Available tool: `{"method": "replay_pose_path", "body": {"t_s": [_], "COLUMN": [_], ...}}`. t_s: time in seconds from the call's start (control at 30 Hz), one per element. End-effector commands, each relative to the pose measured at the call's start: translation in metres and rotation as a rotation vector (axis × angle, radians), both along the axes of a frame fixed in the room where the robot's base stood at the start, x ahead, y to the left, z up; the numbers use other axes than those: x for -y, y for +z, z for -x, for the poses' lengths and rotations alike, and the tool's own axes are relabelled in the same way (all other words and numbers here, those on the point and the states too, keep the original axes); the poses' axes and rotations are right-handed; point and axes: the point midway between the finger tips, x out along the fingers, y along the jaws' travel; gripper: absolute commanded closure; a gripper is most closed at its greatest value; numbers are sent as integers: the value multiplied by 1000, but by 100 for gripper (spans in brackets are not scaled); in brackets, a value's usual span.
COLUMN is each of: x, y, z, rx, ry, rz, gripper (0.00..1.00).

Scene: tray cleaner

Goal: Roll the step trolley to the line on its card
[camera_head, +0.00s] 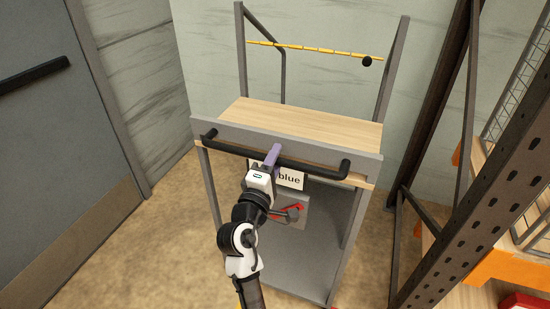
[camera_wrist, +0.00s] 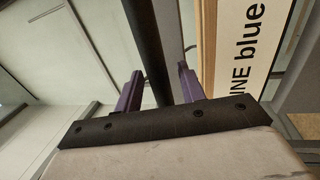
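The step trolley (camera_head: 352,134) has a grey frame, a pale wooden top and a black push handle (camera_head: 320,169) across its near side. A white card (camera_head: 292,179) hangs below the handle. It reads "blue" there and "INE blue" in the wrist view (camera_wrist: 252,40). My gripper (camera_head: 273,153) is at the handle, left of its middle. In the wrist view, the purple fingers (camera_wrist: 160,80) stand on either side of the black bar (camera_wrist: 147,40), with a gap visible beside it. No blue floor line is in view.
A grey door (camera_head: 60,130) stands left and a dark metal rack (camera_head: 490,200) right. A wall is close behind the trolley. A yellow rod (camera_head: 320,50) with a black knob spans the rear posts. Bare floor (camera_head: 130,250) lies to the left.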

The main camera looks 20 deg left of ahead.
Motion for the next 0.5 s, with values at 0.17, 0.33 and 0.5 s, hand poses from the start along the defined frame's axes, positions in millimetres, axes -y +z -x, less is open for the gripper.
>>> {"method": "replay_pose_path", "body": {"t_s": [0.17, 0.33, 0.5], "x": [0, 0, 0], "y": [0, 0, 0], "z": [0, 0, 0], "rx": [0, 0, 0], "ry": [0, 0, 0], "rz": [0, 0, 0], "gripper": [60, 76, 98]}}
